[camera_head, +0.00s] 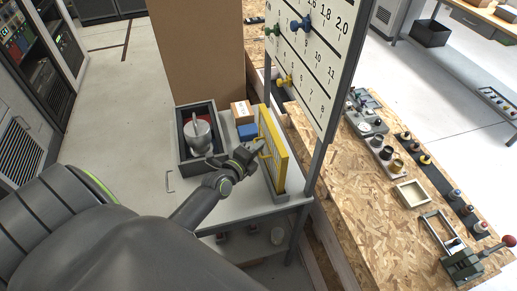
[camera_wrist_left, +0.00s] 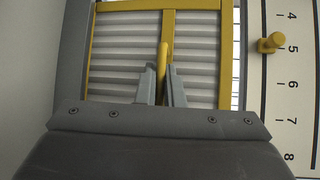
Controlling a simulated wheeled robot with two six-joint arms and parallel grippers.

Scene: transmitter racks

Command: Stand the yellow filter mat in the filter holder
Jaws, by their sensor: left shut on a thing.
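The yellow filter mat (camera_head: 273,148), a yellow frame with pale pleats, stands upright near the right edge of the white table. It also fills much of the left wrist view (camera_wrist_left: 229,55). Its lower edge is at the grey filter holder (camera_head: 283,201); a grey strip along the mat's left side in the left wrist view (camera_wrist_left: 73,55) looks like this holder. How deep the mat sits in it I cannot tell. My left gripper (camera_head: 258,150) is shut on the mat's yellow handle, which shows between the fingers (camera_wrist_left: 161,88). My right gripper is not in view.
A grey bin (camera_head: 184,150) with a metal pot (camera_head: 198,134) stands left of the mat. A blue box (camera_head: 246,132) and a small carton (camera_head: 241,112) stand behind. A number board (camera_head: 316,75) rises close to the mat's right. The table's front left is clear.

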